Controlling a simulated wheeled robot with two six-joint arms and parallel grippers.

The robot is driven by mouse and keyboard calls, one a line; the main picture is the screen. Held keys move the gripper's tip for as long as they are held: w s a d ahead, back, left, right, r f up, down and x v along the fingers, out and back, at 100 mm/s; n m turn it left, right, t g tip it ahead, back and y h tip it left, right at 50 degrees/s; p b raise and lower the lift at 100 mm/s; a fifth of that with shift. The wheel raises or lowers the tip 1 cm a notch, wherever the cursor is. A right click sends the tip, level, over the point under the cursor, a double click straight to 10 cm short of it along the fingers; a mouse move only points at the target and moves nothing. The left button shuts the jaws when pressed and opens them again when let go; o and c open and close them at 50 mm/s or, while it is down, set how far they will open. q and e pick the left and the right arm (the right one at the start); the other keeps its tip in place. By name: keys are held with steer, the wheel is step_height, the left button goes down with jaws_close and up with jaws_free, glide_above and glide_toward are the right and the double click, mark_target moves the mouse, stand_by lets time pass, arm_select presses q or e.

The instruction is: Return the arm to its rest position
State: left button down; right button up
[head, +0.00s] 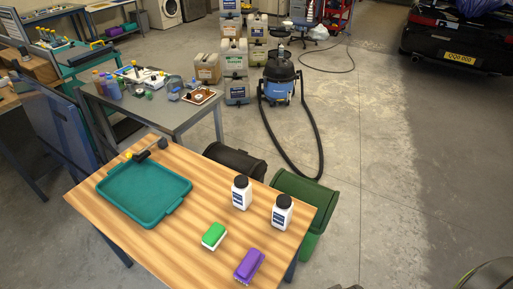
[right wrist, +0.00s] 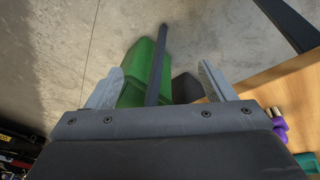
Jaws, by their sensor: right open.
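My right gripper (right wrist: 160,84) shows in the right wrist view. Its two grey fingers are wide apart with nothing held between them. Beyond them are the floor, the green bin (right wrist: 138,75) and a dark bar. The wooden table (right wrist: 275,82) is to the right of the fingers, apart from them.
The wooden table (head: 150,215) holds a teal tray (head: 145,192), two white bottles (head: 241,195) (head: 282,215), a green brush (head: 214,235) and a purple brush (head: 249,265). A black bin (head: 235,160) and green bin (head: 315,195) stand behind it.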

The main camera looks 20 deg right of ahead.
steer(key=s+f+b, duration=0.4)
steer(key=s+f, duration=0.4)
steer(key=f, duration=0.8)
steer(key=s+a+f+g+b, duration=0.1)
steer(key=s+f+b, duration=0.3)
steer(key=f, duration=1.2)
steer(key=s, duration=0.4)
steer(key=shift+s+f+g+y+b, duration=0.25)
steer(key=shift+s+g+y+b, duration=0.05)
steer(key=shift+s+b, duration=0.05)
steer(key=shift+a, duration=0.1)
